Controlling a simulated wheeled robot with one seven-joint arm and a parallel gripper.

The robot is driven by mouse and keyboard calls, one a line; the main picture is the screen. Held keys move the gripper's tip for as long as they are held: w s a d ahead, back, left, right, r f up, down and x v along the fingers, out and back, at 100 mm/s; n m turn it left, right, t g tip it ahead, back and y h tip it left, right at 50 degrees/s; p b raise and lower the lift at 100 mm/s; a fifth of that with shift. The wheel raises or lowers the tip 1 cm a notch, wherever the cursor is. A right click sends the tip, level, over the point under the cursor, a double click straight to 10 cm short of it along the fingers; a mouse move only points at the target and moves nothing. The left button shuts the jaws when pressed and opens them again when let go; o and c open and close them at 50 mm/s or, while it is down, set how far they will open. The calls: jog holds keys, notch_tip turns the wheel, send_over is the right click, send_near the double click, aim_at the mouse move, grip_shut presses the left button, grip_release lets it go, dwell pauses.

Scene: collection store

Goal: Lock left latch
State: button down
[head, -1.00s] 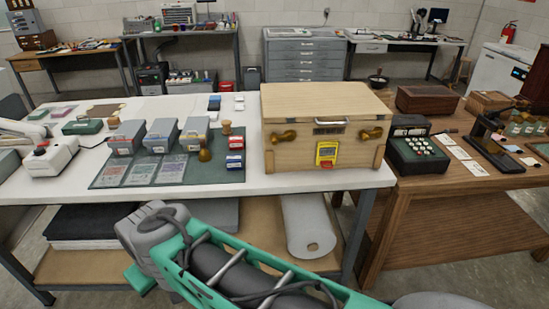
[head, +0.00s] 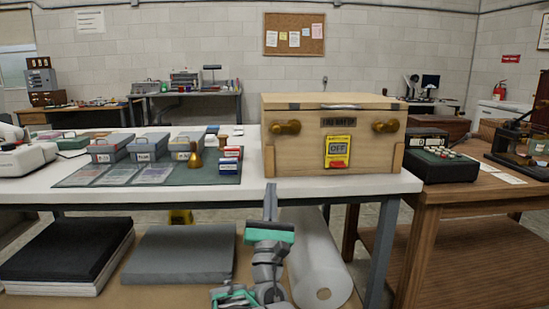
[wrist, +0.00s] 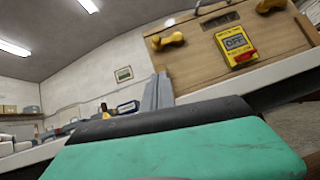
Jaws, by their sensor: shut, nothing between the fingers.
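A wooden case (head: 290,157) with a closed lid stands on the right part of the white table. Its left latch (head: 286,128) is a brass piece on the upper left of the front, lying roughly level; it also shows in the wrist view (wrist: 167,40). A matching right latch (head: 385,126) sits at the upper right. A yellow device (head: 338,152) reading OFF, with a red part below, is on the front between them. My gripper (head: 270,190) is shut and empty, pointing up in front of the table edge, below and left of the case, apart from the latch.
Grey boxes (head: 148,147) stand on a dark green mat (head: 75,179) at left, with a brass-coloured stamp (head: 196,160) and small red and blue boxes (head: 230,160) near the case. A wooden table (head: 465,190) adjoins at right. A white roll (head: 322,265) lies on the shelf below.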

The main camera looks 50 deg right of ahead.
aim_at(286, 128)
jog(key=p+x, duration=0.6)
jog(key=x, duration=0.4)
jog(key=shift+s+r+p, duration=0.1)
jog(key=shift+r+p, duration=0.2)
jog(key=shift+p, duration=0.05)
jog(key=r+p, duration=0.2)
jog(key=r, duration=0.1)
jog(key=shift+d+r+p, duration=0.2)
jog(key=shift+d+p, duration=0.1)
jog(key=shift+d, duration=0.05)
jog(key=shift+m+g+h+b, duration=0.3)
jog(key=shift+m+g+b, duration=0.1)
jog(key=shift+m, duration=0.1)
